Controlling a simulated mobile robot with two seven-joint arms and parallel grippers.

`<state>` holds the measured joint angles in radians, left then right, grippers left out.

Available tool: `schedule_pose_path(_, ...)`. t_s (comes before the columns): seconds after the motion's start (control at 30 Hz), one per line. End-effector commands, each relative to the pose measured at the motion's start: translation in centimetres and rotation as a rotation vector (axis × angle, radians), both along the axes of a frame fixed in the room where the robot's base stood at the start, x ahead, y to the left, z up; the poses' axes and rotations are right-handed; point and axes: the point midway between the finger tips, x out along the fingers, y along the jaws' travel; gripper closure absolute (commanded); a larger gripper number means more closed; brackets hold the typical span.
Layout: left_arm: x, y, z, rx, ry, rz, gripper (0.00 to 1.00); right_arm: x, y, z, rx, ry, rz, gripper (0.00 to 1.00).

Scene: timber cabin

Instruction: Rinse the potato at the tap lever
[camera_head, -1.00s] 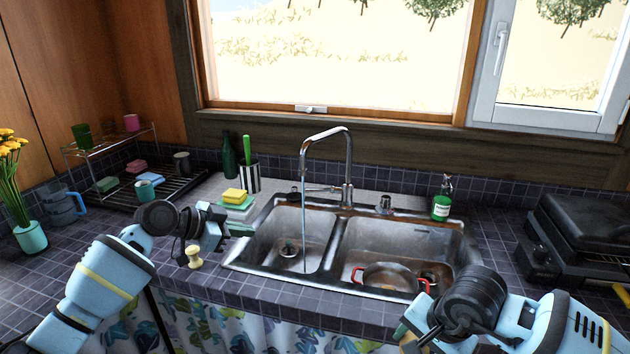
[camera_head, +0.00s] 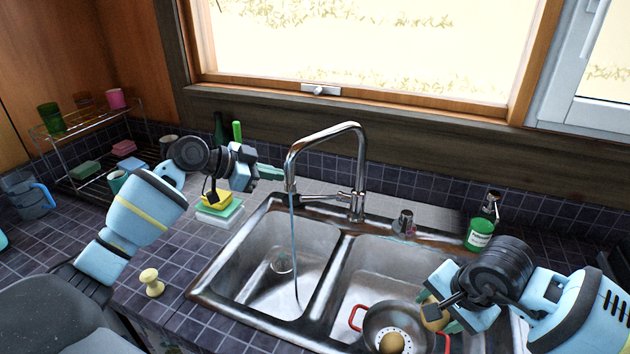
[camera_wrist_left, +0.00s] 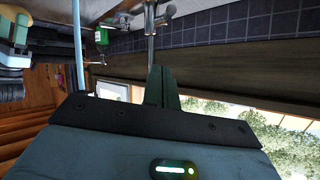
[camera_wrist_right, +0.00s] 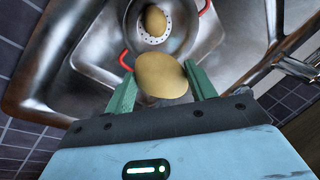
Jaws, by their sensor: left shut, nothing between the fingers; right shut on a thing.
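My right gripper (camera_wrist_right: 160,90) is shut on a potato (camera_wrist_right: 162,76). It holds this potato (camera_head: 434,314) above the right basin, beside the red-handled pot. A second potato (camera_wrist_right: 156,21) lies in a perforated strainer in that pot; it also shows in the head view (camera_head: 391,343). The chrome tap (camera_head: 358,165) stands behind the basins with its lever (camera_head: 332,196) low on the left side. Water (camera_head: 293,240) runs from the spout into the left basin. My left gripper (camera_head: 272,172) is shut and empty, close to the left of the spout; its green fingers (camera_wrist_left: 162,88) show in the left wrist view.
The red-handled pot (camera_head: 372,316) sits in the right basin. A green soap bottle (camera_head: 479,234) stands behind it. Stacked sponges (camera_head: 218,210) and a pale yellow knob-like object (camera_head: 151,283) lie left of the sink. The left basin (camera_head: 255,285) is otherwise clear.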

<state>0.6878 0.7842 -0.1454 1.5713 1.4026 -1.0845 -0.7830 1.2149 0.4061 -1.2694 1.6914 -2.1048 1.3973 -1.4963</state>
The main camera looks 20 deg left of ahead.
Motion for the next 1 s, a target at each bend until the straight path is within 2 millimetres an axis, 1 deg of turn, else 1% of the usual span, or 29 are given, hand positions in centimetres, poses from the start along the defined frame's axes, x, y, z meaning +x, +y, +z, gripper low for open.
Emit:
schedule_pose_path(0.37, 0.2, -0.2, -0.1, -0.001, -0.001, 0.000, 1.00, 0.0, 0.0, 0.0, 0.001, -0.001, 0.001, 0.69)
schedule_pose_path(0.53, 1.5, -1.3, -1.0, -0.003, 0.000, -0.002, 1.00, 0.0, 0.0, 0.0, 0.000, 0.001, 0.000, 0.69)
schedule_pose_path(0.7, 3.7, -3.1, -2.4, -0.003, 0.001, -0.001, 1.00, -0.1, 0.0, -0.3, 0.000, 0.005, 0.000, 0.69)
schedule_pose_path(0.8, 5.0, -4.1, -4.0, -0.002, 0.008, -0.002, 1.00, -0.4, 0.0, -2.9, 0.000, 0.045, 0.000, 0.69)
schedule_pose_path(0.97, 7.0, -5.7, -5.5, -0.002, 0.010, -0.001, 1.00, -1.0, 0.0, -5.6, 0.001, 0.086, 0.000, 0.69)
schedule_pose_path(1.0, 7.0, -5.4, -6.2, 0.000, 0.012, 0.001, 1.00, -1.1, 0.0, -6.2, 0.000, 0.094, 0.000, 0.69)
